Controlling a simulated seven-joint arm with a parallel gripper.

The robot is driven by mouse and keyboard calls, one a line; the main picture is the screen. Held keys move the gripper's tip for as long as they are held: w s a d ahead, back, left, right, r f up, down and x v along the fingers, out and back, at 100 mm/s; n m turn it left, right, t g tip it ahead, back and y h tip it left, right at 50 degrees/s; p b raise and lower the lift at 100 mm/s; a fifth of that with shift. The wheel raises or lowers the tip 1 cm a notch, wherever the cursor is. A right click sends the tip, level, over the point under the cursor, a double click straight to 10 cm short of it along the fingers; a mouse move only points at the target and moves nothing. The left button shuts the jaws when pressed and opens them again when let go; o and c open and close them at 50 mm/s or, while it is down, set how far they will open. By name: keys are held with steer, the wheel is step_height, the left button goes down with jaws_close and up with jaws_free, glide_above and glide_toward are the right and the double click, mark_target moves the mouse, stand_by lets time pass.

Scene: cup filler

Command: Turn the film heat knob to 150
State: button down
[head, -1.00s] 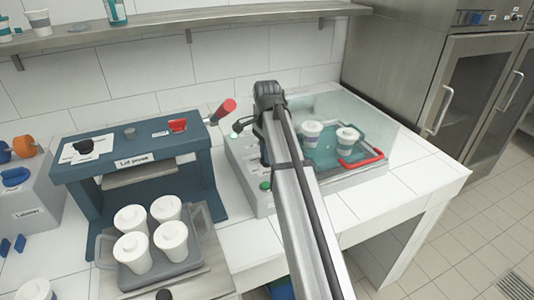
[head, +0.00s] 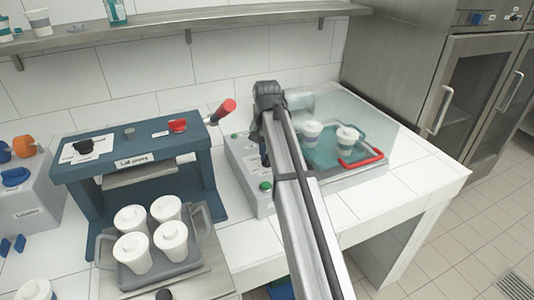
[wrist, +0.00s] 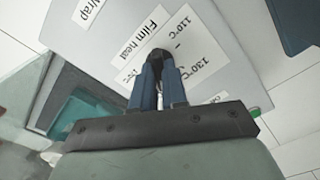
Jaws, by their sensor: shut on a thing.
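The film heat knob (wrist: 160,56) is a dark round knob on a white dial card (wrist: 197,50) in the wrist view. The card shows printed marks of 110°C and 130°C, and the label "Film heat" (wrist: 138,42) sits beside it. My gripper (wrist: 160,72) is shut on the knob with its two blue fingers. The fingers hide part of the knob and dial, so I cannot tell the exact setting, and no 150 mark is readable. In the head view, the wrapping machine's control panel (head: 240,158) is partly behind my arm.
A green button (head: 265,186) is at the panel's front. Two lidded cups stand on a teal tray (head: 325,155) under the clear cover, beside a red handle (head: 362,160). The blue lid press (head: 135,150) and several white cups (head: 138,253) stand left of my arm.

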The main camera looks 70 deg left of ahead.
steer(key=shift+n, duration=0.5)
steer(key=c, duration=1.2)
jaws_free()
steer(key=shift+o, duration=0.2)
step_height(320, 180, up, 14)
steer(key=shift+f, duration=0.1)
